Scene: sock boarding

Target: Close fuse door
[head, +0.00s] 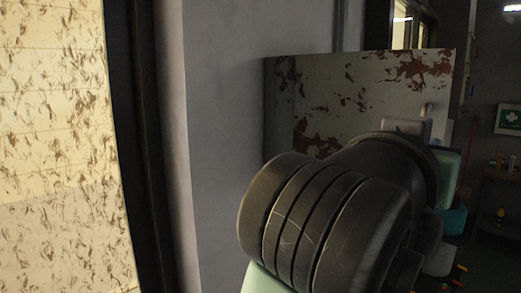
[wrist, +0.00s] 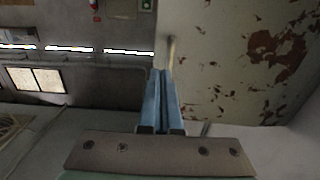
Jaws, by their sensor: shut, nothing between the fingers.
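The fuse box (head: 278,100), grey with peeling paint and rust, stands against the wall behind my arm. Its broad rust-patched panel, which looks like the door (head: 350,80), faces me in the head view; how far it stands open I cannot tell. A small light handle (head: 425,110) shows near its right edge. In the wrist view the rusty door (wrist: 255,60) fills the upper right, with a pale handle (wrist: 171,50) just beyond my fingertips. My gripper (wrist: 161,73) has blue fingers closed together and empty. Contact with the handle or panel is unclear. My arm hides the panel's lower part.
A plain grey wall pillar (head: 225,130) and a bright stained window (head: 55,140) are at the left. At the right, a shelf (head: 495,175) with small items stands under a green first-aid sign (head: 509,119). A teal container (head: 453,220) shows beside my arm.

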